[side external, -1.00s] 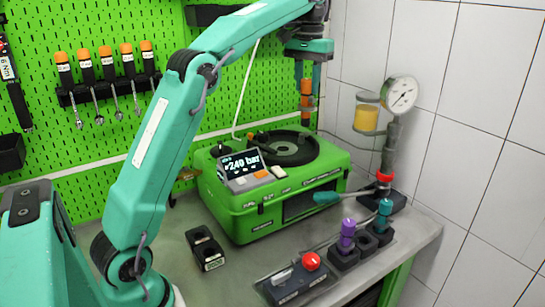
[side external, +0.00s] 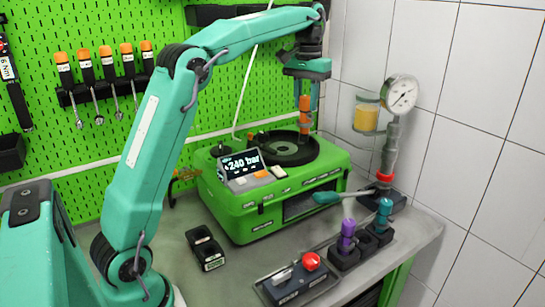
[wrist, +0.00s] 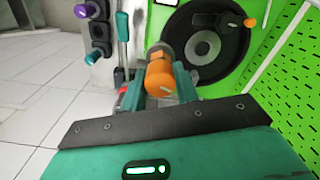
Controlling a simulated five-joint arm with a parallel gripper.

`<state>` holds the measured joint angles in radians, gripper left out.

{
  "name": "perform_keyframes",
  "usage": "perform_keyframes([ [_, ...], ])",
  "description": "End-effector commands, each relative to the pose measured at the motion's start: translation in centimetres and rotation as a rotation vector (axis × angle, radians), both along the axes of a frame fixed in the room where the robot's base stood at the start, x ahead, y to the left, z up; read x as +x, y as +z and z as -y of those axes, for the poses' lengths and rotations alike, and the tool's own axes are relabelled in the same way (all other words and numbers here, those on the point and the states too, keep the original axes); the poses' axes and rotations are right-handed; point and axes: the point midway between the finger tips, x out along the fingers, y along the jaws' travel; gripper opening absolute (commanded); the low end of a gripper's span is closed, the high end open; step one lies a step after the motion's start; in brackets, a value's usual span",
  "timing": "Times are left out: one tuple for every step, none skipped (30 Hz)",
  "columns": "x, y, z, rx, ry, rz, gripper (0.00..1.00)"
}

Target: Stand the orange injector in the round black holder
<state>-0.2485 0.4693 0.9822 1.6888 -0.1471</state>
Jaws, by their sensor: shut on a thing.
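The orange injector (side external: 305,118) hangs upright below my gripper (side external: 307,92), which is shut on its upper part. In the wrist view the orange injector (wrist: 160,76) sits between the two fingers. The round black holder (side external: 277,157), a wide dish on top of the green test machine, is below and behind the injector in the side view. The wrist view shows the holder (wrist: 178,52) with a grey ring in its middle, up and to the right of the injector. The injector's lower end overlaps the dish in the side view; I cannot tell whether they touch.
The green machine (side external: 245,222) has a display. A purple injector (side external: 347,236) and a teal injector (side external: 384,212) stand in black holders at the right. A pressure gauge (side external: 401,95) and yellow jar (side external: 367,117) stand behind. A red-button box (side external: 297,284) is in front.

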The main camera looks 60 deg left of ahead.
Motion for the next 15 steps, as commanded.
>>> perform_keyframes([
  [0.0,-0.2,-0.3,0.0,0.002,0.0,0.0],
  [0.0,-0.3,-0.6,0.0,0.003,-0.001,0.0],
  [0.1,-0.5,-1.0,0.0,0.004,-0.001,0.0],
  [0.1,-0.7,-1.3,0.0,0.004,-0.001,0.0],
  [0.1,-0.9,-1.6,0.0,0.003,-0.001,0.0],
  [0.2,-1.3,-2.2,0.0,0.003,-0.001,0.0],
  [0.2,-1.5,-2.6,0.0,0.005,-0.001,0.0],
  [0.3,-1.8,-3.1,-0.001,0.005,-0.002,0.0],
  [0.3,-2.2,-3.7,-0.001,0.004,-0.002,0.0],
  [0.4,-2.5,-4.2,-0.001,0.004,-0.002,0.0],
  [0.4,-2.8,-4.7,-0.001,0.005,-0.002,0.0],
  [0.5,-3.2,-5.4,0.0,0.004,-0.001,0.0],
  [0.6,-3.5,-5.8,0.0,0.004,-0.001,0.0],
  [0.6,-3.8,-6.3,0.0,0.005,-0.001,0.0],
  [0.6,-4.1,-7.0,0.0,0.004,-0.001,0.0],
])
